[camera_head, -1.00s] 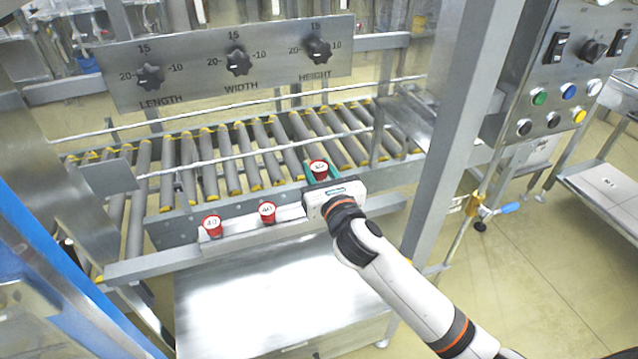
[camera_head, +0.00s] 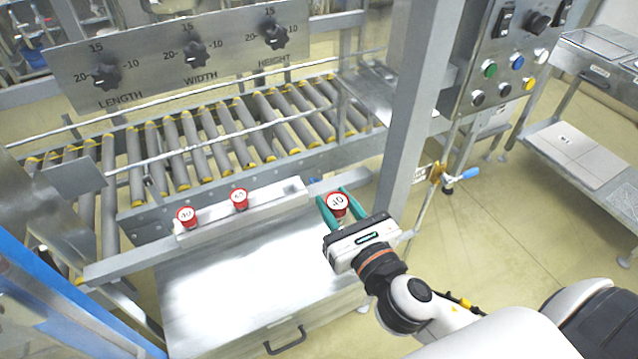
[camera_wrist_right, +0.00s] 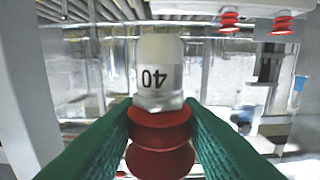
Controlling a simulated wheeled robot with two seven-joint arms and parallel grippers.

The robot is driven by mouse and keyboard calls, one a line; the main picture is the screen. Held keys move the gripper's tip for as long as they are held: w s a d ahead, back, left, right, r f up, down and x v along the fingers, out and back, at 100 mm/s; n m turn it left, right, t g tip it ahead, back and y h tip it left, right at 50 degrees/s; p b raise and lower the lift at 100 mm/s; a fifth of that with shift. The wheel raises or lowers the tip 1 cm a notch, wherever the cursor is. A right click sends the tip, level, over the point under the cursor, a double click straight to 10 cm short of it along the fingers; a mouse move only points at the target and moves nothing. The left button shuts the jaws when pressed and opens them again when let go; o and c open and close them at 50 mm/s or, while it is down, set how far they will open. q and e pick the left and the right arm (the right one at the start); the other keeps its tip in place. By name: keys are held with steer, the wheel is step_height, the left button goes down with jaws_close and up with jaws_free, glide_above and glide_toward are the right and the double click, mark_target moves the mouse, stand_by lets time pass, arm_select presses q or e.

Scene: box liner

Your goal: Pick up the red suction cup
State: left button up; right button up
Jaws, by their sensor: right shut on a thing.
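A red suction cup (camera_head: 337,204) with a white top marked 40 is held between the green fingers of my right gripper (camera_head: 340,208). In the right wrist view, the green fingers press on both sides of its red bellows (camera_wrist_right: 160,125), and its white body (camera_wrist_right: 160,70) points up. It is clear of the rail, in front of and to the right of it. Two more red suction cups, a left one (camera_head: 187,217) and a right one (camera_head: 239,199), stand on the metal rail (camera_head: 285,190). My left gripper is not in view.
A roller conveyor (camera_head: 200,150) lies behind the rail, under a panel with three knobs (camera_head: 190,55). A metal post (camera_head: 400,130) rises just right of the held cup. A metal cabinet (camera_head: 240,285) stands below the rail. A button panel (camera_head: 510,60) is at upper right.

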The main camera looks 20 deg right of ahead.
steer(key=s+d+p, duration=0.1)
steer(key=s+p, duration=0.3)
steer(key=s, duration=0.7)
steer(key=shift+s+d+r, duration=0.25)
steer(key=shift+r, duration=0.1)
